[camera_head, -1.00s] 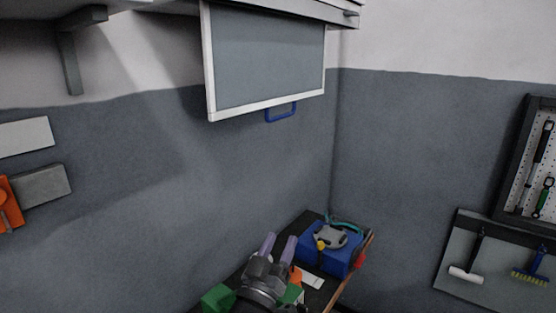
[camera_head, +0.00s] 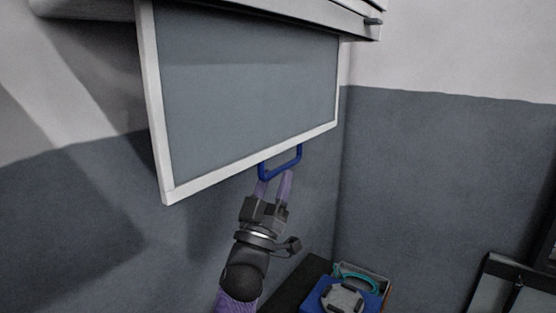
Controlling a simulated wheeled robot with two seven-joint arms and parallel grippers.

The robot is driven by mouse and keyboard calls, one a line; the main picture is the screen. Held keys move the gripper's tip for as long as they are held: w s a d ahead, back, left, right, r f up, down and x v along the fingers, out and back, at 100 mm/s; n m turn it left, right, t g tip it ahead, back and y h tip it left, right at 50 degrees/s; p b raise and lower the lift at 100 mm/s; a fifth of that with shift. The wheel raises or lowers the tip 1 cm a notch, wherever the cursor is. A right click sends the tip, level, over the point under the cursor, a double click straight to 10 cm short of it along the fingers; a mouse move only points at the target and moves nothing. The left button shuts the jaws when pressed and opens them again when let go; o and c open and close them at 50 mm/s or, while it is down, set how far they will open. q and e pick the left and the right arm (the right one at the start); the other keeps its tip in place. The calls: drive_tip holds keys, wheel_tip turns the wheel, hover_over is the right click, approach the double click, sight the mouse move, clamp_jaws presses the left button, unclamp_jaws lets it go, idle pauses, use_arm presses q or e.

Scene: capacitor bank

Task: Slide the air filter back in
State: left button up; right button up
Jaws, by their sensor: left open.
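The air filter (camera_head: 250,80) is a grey panel in a white frame. It hangs down out of a light grey housing (camera_head: 270,10) at the top of the head view. A blue loop handle (camera_head: 282,164) sticks out below its lower edge. My left gripper (camera_head: 274,183) is open, with its two purple fingers pointing up just below the handle. The fingertips overlap the handle's lower bar in the picture, and I cannot tell whether they touch it. My right gripper is out of view.
A blue case (camera_head: 325,299) with a grey device on top sits on a dark bench at the bottom. A grey panel (camera_head: 490,290) stands at the lower right. The wall beside the filter is bare.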

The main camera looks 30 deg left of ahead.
use_arm(q)
drive_tip(key=shift+x, duration=1.15)
drive_tip(key=shift+w, duration=0.1)
clamp_jaws()
idle(0.4)
